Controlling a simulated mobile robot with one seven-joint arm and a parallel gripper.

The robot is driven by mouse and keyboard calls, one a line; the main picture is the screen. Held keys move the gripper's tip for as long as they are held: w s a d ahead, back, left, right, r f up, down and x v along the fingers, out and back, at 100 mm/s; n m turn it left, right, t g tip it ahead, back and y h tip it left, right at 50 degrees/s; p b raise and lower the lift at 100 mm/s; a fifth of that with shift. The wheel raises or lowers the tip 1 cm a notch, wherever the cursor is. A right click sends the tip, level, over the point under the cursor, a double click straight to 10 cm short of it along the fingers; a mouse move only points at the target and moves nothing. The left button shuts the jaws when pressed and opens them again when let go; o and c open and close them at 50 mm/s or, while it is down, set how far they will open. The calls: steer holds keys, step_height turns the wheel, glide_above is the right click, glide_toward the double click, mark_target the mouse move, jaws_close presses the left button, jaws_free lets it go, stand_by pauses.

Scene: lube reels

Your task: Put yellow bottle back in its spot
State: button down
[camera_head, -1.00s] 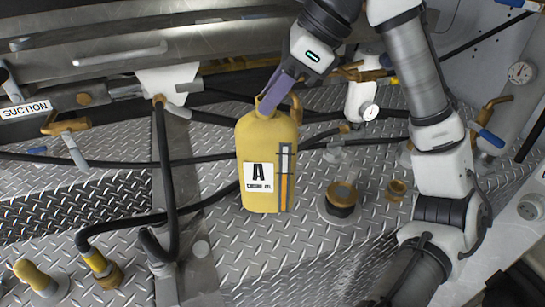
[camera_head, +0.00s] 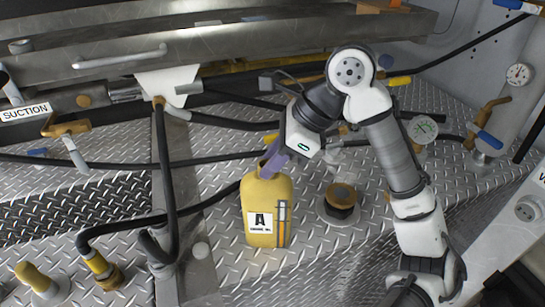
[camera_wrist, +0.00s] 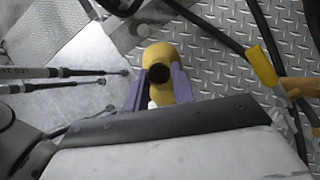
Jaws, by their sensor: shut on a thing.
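The yellow bottle (camera_head: 268,212) is upright in the head view, with a white label marked "A" and a dark and orange strip on its front. My gripper (camera_head: 272,163) is shut on the top of the bottle, at its neck or handle. In the wrist view the bottle (camera_wrist: 158,57) shows its dark round opening between the two purple fingers of my gripper (camera_wrist: 160,88). The bottle is over the diamond-plate deck (camera_head: 215,245); I cannot tell whether its base touches it. No marked spot for the bottle is clear in these frames.
A brass-topped fitting (camera_head: 341,196) stands just right of the bottle. Black hoses (camera_head: 168,180) run at the left and behind. The deck in front of the bottle is clear.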

steer(key=c, duration=1.2)
jaws_free()
steer(key=shift+f, duration=0.1)
steer(key=shift+o, duration=0.2)
steer(key=b+v, duration=0.1)
steer(key=v, duration=1.1)
steer(key=shift+s, duration=0.1)
